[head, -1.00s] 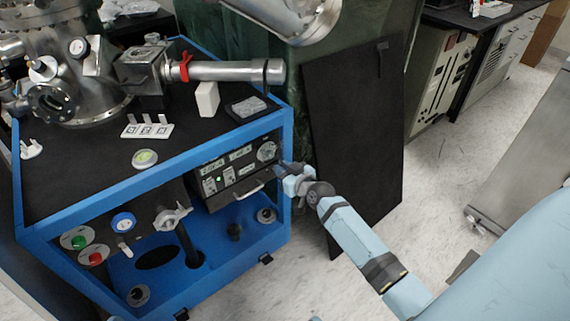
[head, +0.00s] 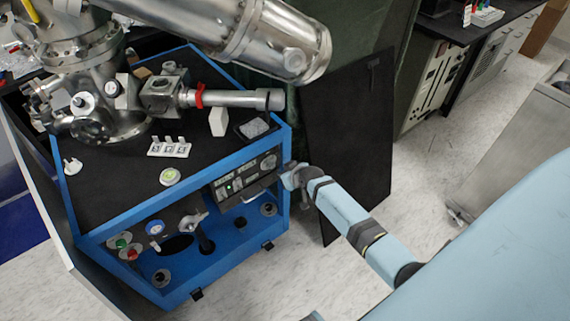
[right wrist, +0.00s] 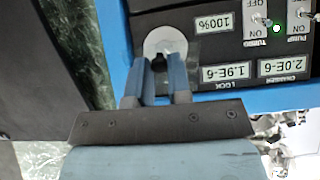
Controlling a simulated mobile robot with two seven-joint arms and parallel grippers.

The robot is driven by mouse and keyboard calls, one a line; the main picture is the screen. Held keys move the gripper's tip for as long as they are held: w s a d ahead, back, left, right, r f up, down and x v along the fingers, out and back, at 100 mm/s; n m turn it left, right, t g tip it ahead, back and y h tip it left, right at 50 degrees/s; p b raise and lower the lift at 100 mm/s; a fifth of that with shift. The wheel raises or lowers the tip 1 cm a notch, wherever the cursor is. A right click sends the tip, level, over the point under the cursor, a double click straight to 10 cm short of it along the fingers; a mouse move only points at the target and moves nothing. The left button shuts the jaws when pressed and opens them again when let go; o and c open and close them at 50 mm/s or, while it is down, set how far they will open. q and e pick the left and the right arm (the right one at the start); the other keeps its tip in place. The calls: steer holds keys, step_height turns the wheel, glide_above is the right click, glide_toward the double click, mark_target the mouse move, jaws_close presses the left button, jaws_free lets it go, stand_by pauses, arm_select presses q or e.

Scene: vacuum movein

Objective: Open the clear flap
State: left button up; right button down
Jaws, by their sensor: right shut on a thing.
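The control panel (head: 240,183) is on the right front of the blue-framed cart. It has readouts and a pale round knob (right wrist: 165,42). The clear flap is hard to make out; a faint see-through edge (right wrist: 194,50) shows beside the knob in the right wrist view. My right gripper (head: 288,177) is at the panel's right end. In the right wrist view its fingers (right wrist: 160,62) are nearly together just below the knob, shut on what appears to be the flap's edge. The fingertips hide the exact contact. My left gripper is out of view.
The blue cart frame (head: 180,205) borders the panel. A metal vacuum chamber (head: 90,75) stands on the black cart top, with a large steel cylinder (head: 265,40) above. A dark board (head: 350,150) leans behind my right arm.

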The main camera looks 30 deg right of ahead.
mark_target(281, 153)
steer(key=r+g+p, duration=0.1)
steer(key=p, duration=0.2)
steer(key=r+g+p, duration=0.2)
steer(key=p, duration=0.1)
steer(key=r+g+p, duration=0.2)
steer(key=p, duration=0.1)
steer(key=shift+w+r+p, duration=0.1)
steer(key=shift+w+p, duration=0.15)
steer(key=shift+p, duration=0.1)
steer(key=shift+w+r+g+h+p, duration=0.3)
steer(key=shift+r+g+p, duration=0.15)
steer(key=shift+g+p, duration=0.35)
steer(key=shift+w+r+g, duration=0.3)
steer(key=shift+r+g, duration=0.15)
steer(key=shift+g, duration=0.35)
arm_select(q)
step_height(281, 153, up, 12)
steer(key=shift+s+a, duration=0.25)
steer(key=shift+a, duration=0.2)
arm_select(e)
steer(key=shift+w+a+r+g, duration=0.1)
steer(key=shift+w+r+g, duration=0.4)
steer(key=shift+g, duration=0.5)
steer(key=shift+r, duration=0.1)
